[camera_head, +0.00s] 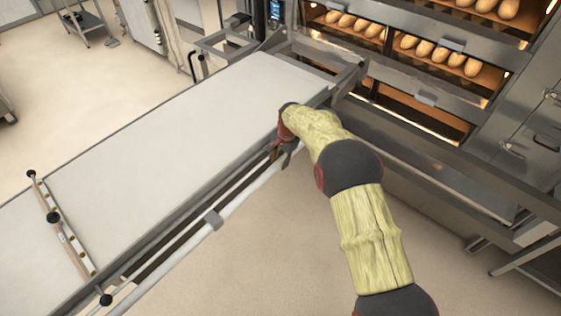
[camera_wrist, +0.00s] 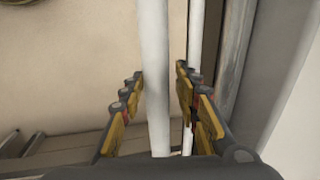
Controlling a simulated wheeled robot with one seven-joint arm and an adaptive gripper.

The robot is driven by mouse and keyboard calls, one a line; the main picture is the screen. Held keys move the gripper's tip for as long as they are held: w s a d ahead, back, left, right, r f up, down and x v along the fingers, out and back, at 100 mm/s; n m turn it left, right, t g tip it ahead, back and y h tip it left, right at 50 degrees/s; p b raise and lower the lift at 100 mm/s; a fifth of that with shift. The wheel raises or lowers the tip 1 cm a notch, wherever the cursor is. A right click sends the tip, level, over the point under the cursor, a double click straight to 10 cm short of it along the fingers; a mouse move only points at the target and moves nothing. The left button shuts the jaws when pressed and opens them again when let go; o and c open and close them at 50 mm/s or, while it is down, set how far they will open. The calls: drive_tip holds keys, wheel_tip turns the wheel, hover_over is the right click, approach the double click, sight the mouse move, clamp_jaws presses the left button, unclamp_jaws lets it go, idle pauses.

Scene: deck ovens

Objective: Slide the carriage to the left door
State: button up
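The carriage is a long loader with a pale flat belt (camera_head: 170,140) and a grey metal frame, reaching from the lower left to the oven front. A white push bar (camera_head: 240,198) runs along its near side. My gripper (camera_head: 280,148) is at this bar near the oven end, partly hidden by my wrist. In the wrist view the white bar (camera_wrist: 155,60) runs between my open fingers (camera_wrist: 159,78), with visible gaps beside it. The left oven door column, with lit decks of loaves (camera_head: 350,23), is behind the carriage's far end; its lower part is partly hidden.
Grey closed oven doors (camera_head: 530,135) stand at the right. A rod with black knobs (camera_head: 68,238) lies across the near end of the belt. A metal trolley (camera_head: 88,22) stands at the back left. The beige floor (camera_head: 260,265) near the carriage is clear.

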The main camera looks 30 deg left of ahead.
drive_tip(key=o, duration=0.3)
drive_tip(key=shift+a, duration=0.1)
drive_tip(key=shift+o, duration=0.2)
wheel_tip(320, 180, up, 12)
drive_tip(key=d, duration=0.2)
drive_tip(key=shift+s+d+f, duration=0.15)
drive_tip(key=shift+s, duration=0.05)
idle(0.5)
